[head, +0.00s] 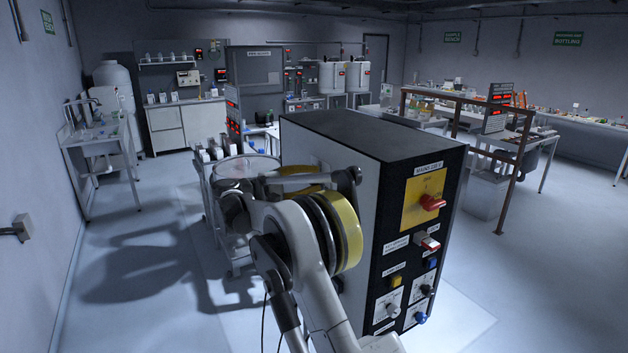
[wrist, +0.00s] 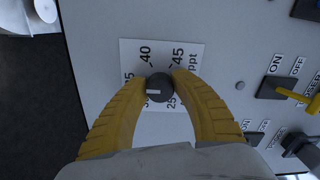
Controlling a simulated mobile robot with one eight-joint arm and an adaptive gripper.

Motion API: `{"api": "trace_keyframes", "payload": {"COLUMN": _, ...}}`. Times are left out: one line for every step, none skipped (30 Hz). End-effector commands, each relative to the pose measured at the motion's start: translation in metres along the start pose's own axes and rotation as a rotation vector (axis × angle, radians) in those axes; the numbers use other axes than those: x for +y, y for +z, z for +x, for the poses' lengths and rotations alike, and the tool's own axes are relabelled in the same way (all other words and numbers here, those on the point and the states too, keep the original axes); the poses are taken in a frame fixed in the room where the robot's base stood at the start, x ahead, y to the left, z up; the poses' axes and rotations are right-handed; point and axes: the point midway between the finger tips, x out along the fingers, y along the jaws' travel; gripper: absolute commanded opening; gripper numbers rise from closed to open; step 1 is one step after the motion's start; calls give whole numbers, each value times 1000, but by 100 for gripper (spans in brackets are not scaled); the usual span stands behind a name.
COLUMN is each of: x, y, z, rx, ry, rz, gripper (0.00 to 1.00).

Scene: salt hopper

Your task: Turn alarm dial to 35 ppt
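In the wrist view the alarm dial (wrist: 160,87) is a small dark round knob with a white pointer mark. The mark points to the left of the picture, a little downward. The dial sits on a white scale plate (wrist: 158,48) marked ppt. I can read 40, 45 and 25; other numbers beside the fingers are partly covered. My gripper (wrist: 161,84) has its yellow fingers on either side of the knob, and both tips appear to touch it. In the head view my arm hides the gripper, and the dial does not show.
In the wrist view, an ON/OFF switch (wrist: 272,88) and a yellow lever (wrist: 296,96) are at the right. In the head view, a big cabinet (head: 375,140) with a black control panel stands close by. A round tank (head: 245,166) is left of it.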

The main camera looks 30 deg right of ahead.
Motion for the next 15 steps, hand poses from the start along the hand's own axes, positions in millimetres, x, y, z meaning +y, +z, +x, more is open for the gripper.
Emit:
{"api": "trace_keyframes", "payload": {"x": 0, "y": 0, "z": 0, "rx": -1, "ry": 0, "rz": 0, "gripper": 46}}
{"api": "trace_keyframes", "payload": {"x": 0, "y": 0, "z": 0, "rx": 0, "ry": 0, "rz": 0, "gripper": 53}}
{"api": "trace_keyframes", "payload": {"x": 0, "y": 0, "z": 0, "rx": 0, "ry": 0, "rz": 0, "gripper": 53}}
{"api": "trace_keyframes", "payload": {"x": 0, "y": 0, "z": 0, "rx": 0, "ry": 0, "rz": 0, "gripper": 53}}
{"api": "trace_keyframes", "payload": {"x": 0, "y": 0, "z": 0, "rx": 0, "ry": 0, "rz": 0, "gripper": 53}}
{"api": "trace_keyframes", "payload": {"x": 0, "y": 0, "z": 0, "rx": 0, "ry": 0, "rz": 0, "gripper": 53}}
{"api": "trace_keyframes", "payload": {"x": 0, "y": 0, "z": 0, "rx": 0, "ry": 0, "rz": 0, "gripper": 53}}
{"api": "trace_keyframes", "payload": {"x": 0, "y": 0, "z": 0, "rx": 0, "ry": 0, "rz": 0, "gripper": 53}}
{"api": "trace_keyframes", "payload": {"x": 0, "y": 0, "z": 0, "rx": 0, "ry": 0, "rz": 0, "gripper": 53}}
{"api": "trace_keyframes", "payload": {"x": 0, "y": 0, "z": 0, "rx": 0, "ry": 0, "rz": 0, "gripper": 53}}
{"api": "trace_keyframes", "payload": {"x": 0, "y": 0, "z": -1, "rx": 1, "ry": 0, "rz": 0, "gripper": 53}}
{"api": "trace_keyframes", "payload": {"x": 0, "y": 0, "z": -3, "rx": 1, "ry": 1, "rz": -1, "gripper": 53}}
{"api": "trace_keyframes", "payload": {"x": 0, "y": 0, "z": -5, "rx": 2, "ry": 1, "rz": -1, "gripper": 53}}
{"api": "trace_keyframes", "payload": {"x": 0, "y": -1, "z": -8, "rx": 2, "ry": 1, "rz": -1, "gripper": 53}}
{"api": "trace_keyframes", "payload": {"x": 0, "y": -1, "z": -13, "rx": 2, "ry": 1, "rz": -1, "gripper": 53}}
